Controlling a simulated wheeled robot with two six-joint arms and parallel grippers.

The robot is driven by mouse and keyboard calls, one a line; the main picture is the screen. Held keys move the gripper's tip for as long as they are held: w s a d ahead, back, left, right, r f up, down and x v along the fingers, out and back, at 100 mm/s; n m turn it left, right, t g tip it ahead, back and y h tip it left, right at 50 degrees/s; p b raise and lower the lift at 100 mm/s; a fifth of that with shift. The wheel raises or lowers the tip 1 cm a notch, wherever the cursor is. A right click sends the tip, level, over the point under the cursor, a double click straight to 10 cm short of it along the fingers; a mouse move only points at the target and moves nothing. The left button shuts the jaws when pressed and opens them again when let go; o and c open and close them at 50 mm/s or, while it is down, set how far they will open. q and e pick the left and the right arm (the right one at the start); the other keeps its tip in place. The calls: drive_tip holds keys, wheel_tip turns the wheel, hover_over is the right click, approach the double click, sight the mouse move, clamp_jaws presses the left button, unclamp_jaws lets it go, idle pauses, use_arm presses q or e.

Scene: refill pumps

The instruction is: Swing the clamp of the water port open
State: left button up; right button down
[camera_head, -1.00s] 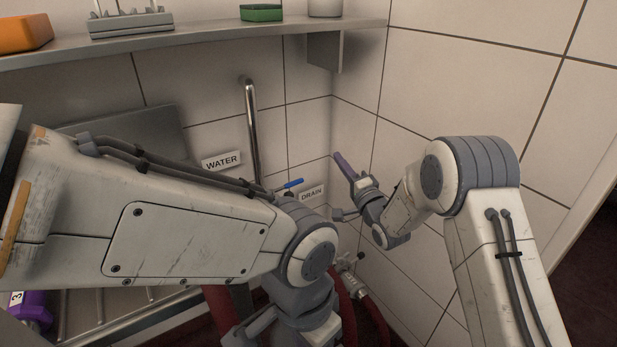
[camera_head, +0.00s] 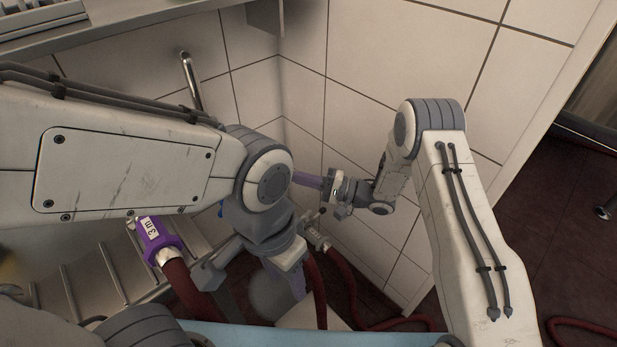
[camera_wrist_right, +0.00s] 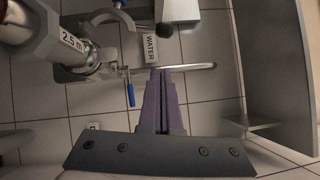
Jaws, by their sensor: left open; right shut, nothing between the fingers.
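The white WATER label (camera_wrist_right: 150,48) shows in the right wrist view. Left of it, a silver coupling marked 2.5 m (camera_wrist_right: 70,40) on a dark hose meets grey curved metal clamp parts (camera_wrist_right: 112,22); I cannot tell whether the clamp is closed. A blue lever (camera_wrist_right: 131,95) hangs below. My right gripper (camera_wrist_right: 160,74) has its purple fingers together, empty, pointing toward the label; in the head view (camera_head: 298,178) it points left at the wall corner. My left gripper (camera_head: 284,287) is open, pointing down and partly hidden by its wrist. In the head view, my left arm hides the water port.
A purple coupling marked 3 m (camera_head: 158,240) with a dark red hose lies over the metal rack (camera_head: 110,270). A bent steel pipe (camera_head: 190,80) stands at the tiled wall. A shelf (camera_head: 130,38) runs above. Red hoses (camera_head: 350,300) hang below right.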

use_arm(q)
drive_tip(key=shift+r+p, duration=0.3)
use_arm(e)
drive_tip(key=s+a+r, duration=0.1)
drive_tip(key=a, duration=0.6)
drive_tip(key=shift+s+a, duration=0.2)
drive_tip(key=shift+r, duration=0.1)
